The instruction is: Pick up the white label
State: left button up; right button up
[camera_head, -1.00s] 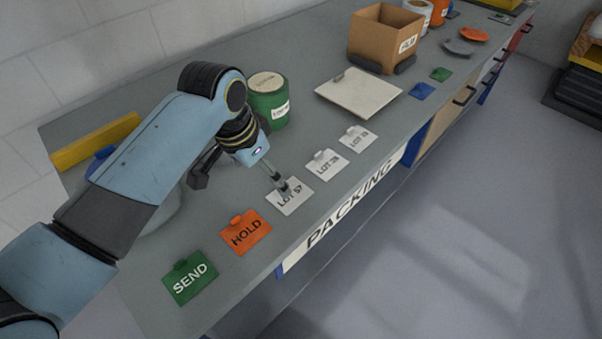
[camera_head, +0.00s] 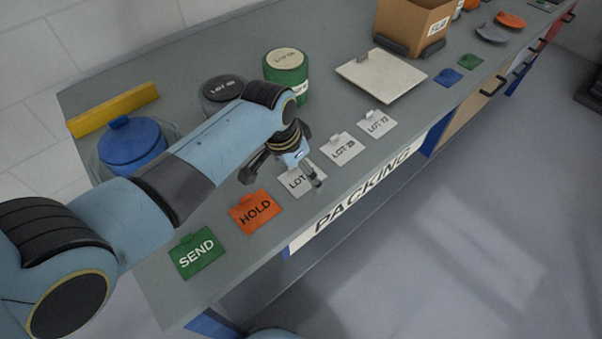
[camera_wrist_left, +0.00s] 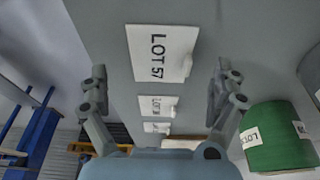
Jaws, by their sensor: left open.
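Three white labels lie in a row near the bench's front edge. The nearest, marked LOT 57 (camera_head: 296,183), is partly hidden by my left gripper (camera_head: 281,178). The other two white labels, LOT 28 (camera_head: 342,149) and LOT 73 (camera_head: 376,124), lie farther along and are uncovered. In the left wrist view, the LOT 57 label (camera_wrist_left: 158,52) lies flat, with a small raised tab on one side. My left gripper (camera_wrist_left: 160,86) is open and empty there, its fingers spread wider than the label. The gap between fingers and bench is hard to judge. My right gripper is out of view.
Orange HOLD (camera_head: 255,212) and green SEND (camera_head: 197,254) cards lie nearer on the bench. A green canister (camera_head: 287,72), a dark canister (camera_head: 222,91) and a blue canister (camera_head: 132,145) stand behind. A pale board (camera_head: 381,75) and a cardboard box (camera_head: 411,25) are farther back.

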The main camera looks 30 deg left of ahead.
pick_arm(q)
jog(key=shift+x, duration=0.85)
jog(key=shift+s, duration=0.1)
grip_shut()
